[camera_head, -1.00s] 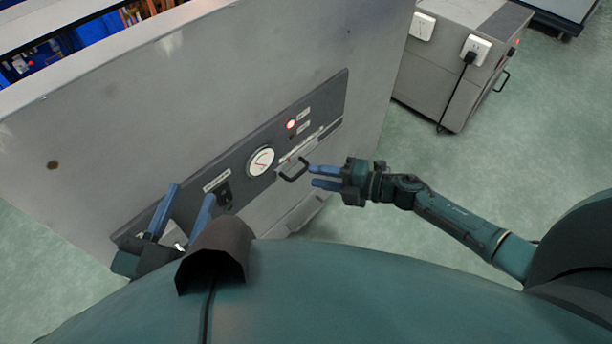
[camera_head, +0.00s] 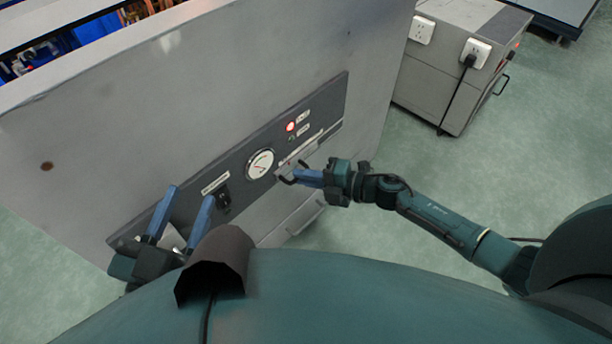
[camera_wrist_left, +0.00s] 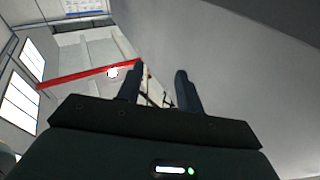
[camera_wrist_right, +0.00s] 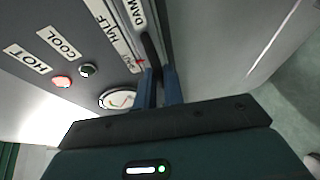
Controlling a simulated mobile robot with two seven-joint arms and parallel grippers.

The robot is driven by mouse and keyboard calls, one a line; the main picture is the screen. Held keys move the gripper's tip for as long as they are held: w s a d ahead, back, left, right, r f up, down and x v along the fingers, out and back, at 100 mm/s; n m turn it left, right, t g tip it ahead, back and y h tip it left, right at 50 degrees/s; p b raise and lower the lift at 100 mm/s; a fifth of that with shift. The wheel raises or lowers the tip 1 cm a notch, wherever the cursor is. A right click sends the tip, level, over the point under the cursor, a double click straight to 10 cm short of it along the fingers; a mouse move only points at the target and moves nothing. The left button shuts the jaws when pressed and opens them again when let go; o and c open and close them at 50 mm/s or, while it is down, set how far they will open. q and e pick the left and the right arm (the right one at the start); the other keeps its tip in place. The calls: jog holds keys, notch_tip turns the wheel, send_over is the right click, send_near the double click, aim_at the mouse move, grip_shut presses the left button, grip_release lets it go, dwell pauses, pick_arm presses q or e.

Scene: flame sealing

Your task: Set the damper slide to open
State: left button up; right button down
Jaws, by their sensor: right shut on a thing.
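The damper slide's dark handle (camera_head: 288,179) sits on the dark control strip of the grey cabinet. In the right wrist view the handle (camera_wrist_right: 150,50) runs between my fingers, beside a scale with "HALF" and "DAM" lettering and a red mark. My right gripper (camera_head: 300,178) is shut on the handle; it also shows in the right wrist view (camera_wrist_right: 160,88). Its fingers partly hide the handle. My left gripper (camera_head: 183,205) is open and empty, near the left end of the strip. The left wrist view shows its two fingers (camera_wrist_left: 157,88) apart with nothing between them.
The strip also carries a round gauge (camera_head: 260,163), a lit red lamp (camera_head: 290,127) labelled HOT, an unlit lamp labelled COOL (camera_wrist_right: 88,70), and a black switch (camera_head: 223,197). A grey box with sockets (camera_head: 452,75) stands at the back right. The green floor between is clear.

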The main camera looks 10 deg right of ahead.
dwell(0.4)
jog(key=b, duration=0.4)
send_near(315, 149)
jog(key=x, duration=0.4)
jog(key=shift+w+a+f, duration=0.15)
jog(key=shift+a+f, duration=0.15)
jog(key=shift+a, duration=0.05)
pick_arm(q)
jog(key=shift+d+r+t+h, duration=0.3)
jog(key=shift+h, duration=0.3)
pick_arm(e)
jog(key=shift+w+d+r, duration=0.15)
jog(key=shift+d, duration=0.1)
jog(key=c, duration=1.7)
grip_release()
pick_arm(q)
jog(key=shift+f, duration=0.3)
pick_arm(e)
jog(key=shift+o, duration=1)
jog(key=shift+a, duration=0.15)
pick_arm(q)
jog(key=shift+w, duration=0.1)
